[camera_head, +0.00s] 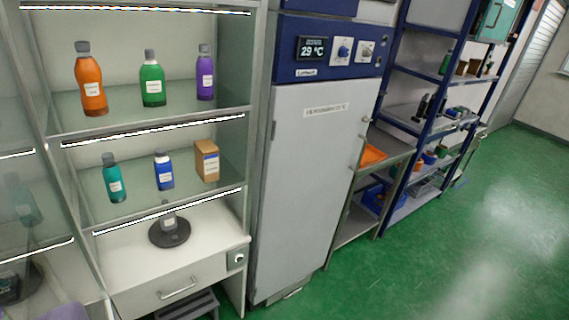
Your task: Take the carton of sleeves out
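A small brown carton (207,161) with a white and blue label stands upright on the lower glass shelf of the lit cabinet at the left. It is at the right end of that shelf, near the cabinet's right side wall. I cannot read its label, so I cannot tell whether it holds sleeves. No other carton shows clearly in the cabinet. My gripper is not in view.
A blue bottle (164,171) and a teal bottle (114,178) stand left of the carton. Orange (91,80), green (152,80) and purple (205,74) bottles stand above. A tall grey incubator (315,180) is right of the cabinet. Green floor (450,240) is clear at right.

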